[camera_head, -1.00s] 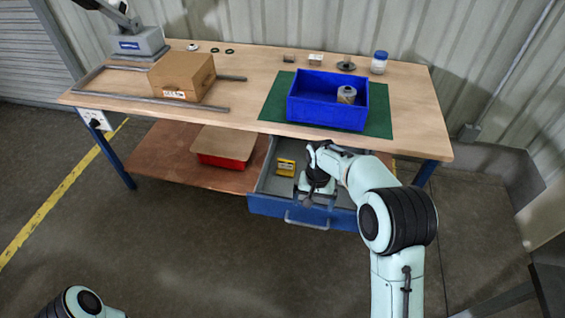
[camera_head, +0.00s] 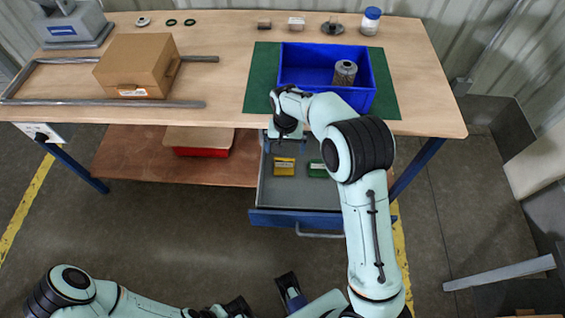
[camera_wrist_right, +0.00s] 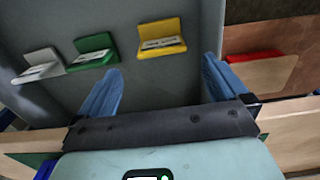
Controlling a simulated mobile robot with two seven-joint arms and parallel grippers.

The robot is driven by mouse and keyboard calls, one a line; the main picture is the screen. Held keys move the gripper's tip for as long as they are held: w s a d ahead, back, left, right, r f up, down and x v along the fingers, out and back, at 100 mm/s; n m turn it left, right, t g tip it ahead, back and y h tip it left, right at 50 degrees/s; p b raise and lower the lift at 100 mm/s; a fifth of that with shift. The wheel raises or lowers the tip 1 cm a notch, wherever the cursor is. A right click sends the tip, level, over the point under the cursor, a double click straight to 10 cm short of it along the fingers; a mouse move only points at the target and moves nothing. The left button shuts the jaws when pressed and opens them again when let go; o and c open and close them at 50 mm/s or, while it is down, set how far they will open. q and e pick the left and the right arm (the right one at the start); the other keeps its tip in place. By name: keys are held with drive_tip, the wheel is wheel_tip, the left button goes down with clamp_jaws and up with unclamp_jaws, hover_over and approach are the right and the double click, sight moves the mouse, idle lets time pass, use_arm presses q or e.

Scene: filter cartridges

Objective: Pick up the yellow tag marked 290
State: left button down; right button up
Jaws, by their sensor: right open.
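The yellow tag (camera_head: 284,166) lies in the open grey drawer under the bench. It also shows in the right wrist view (camera_wrist_right: 161,42), with a printed label too small to read. My right gripper (camera_head: 287,143) is at the bench side of the drawer, behind the yellow tag. In the right wrist view its two blue fingers (camera_wrist_right: 162,85) are wide apart with nothing between them; the yellow tag is beyond the fingertips. My left arm (camera_head: 130,302) is low at the bottom of the head view; its jaws are not clear there.
A green tag (camera_head: 316,169) and a white tag (camera_wrist_right: 38,66) lie in the same drawer. The bench edge (camera_head: 225,115) overhangs the drawer's back. A blue bin (camera_head: 300,90) holding a cartridge (camera_head: 344,73) stands above. A red box (camera_head: 200,151) is on the lower shelf.

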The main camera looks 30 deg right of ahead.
sight(284, 167)
wheel_tip(284, 167, down, 9)
drive_tip(key=shift+a+f+b, duration=0.1)
drive_tip(key=shift+a+b, duration=0.05)
drive_tip(key=shift+b, duration=0.15)
drive_tip(key=c, duration=1.1)
